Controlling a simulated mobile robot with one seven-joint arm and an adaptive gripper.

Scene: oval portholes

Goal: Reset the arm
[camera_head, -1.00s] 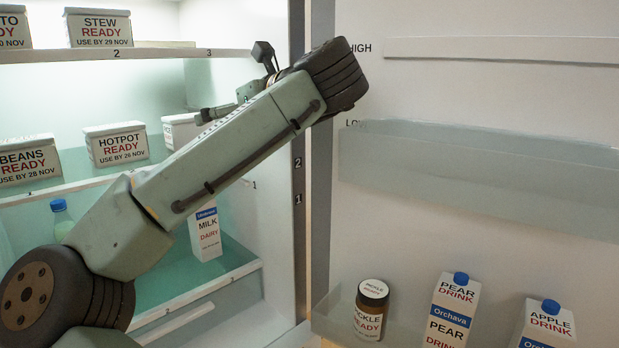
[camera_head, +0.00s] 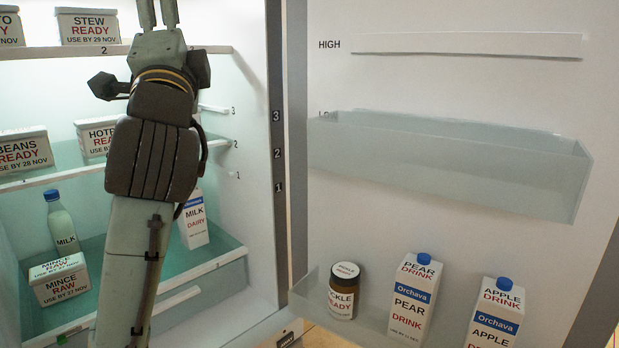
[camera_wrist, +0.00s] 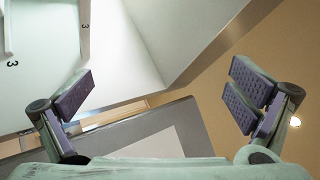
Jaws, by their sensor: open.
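My gripper (camera_wrist: 162,94) is open and empty in the wrist view. Its two dark, ridged finger pads stand wide apart, with nothing between them but the background. In the head view my gripper (camera_head: 158,12) shows only in part, at the top left, above my wrist; its fingertips are cut off by the top edge. My arm stands nearly upright in front of the open fridge. It hides part of the shelves and part of the hotpot box (camera_head: 96,140).
Fridge shelves (camera_head: 215,49) with boxes lie behind my arm. A milk bottle (camera_head: 62,225), a mince box (camera_head: 60,285) and a milk carton (camera_head: 194,222) sit lower. The open door at right holds a pickle jar (camera_head: 343,292), pear carton (camera_head: 412,300) and apple carton (camera_head: 494,318).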

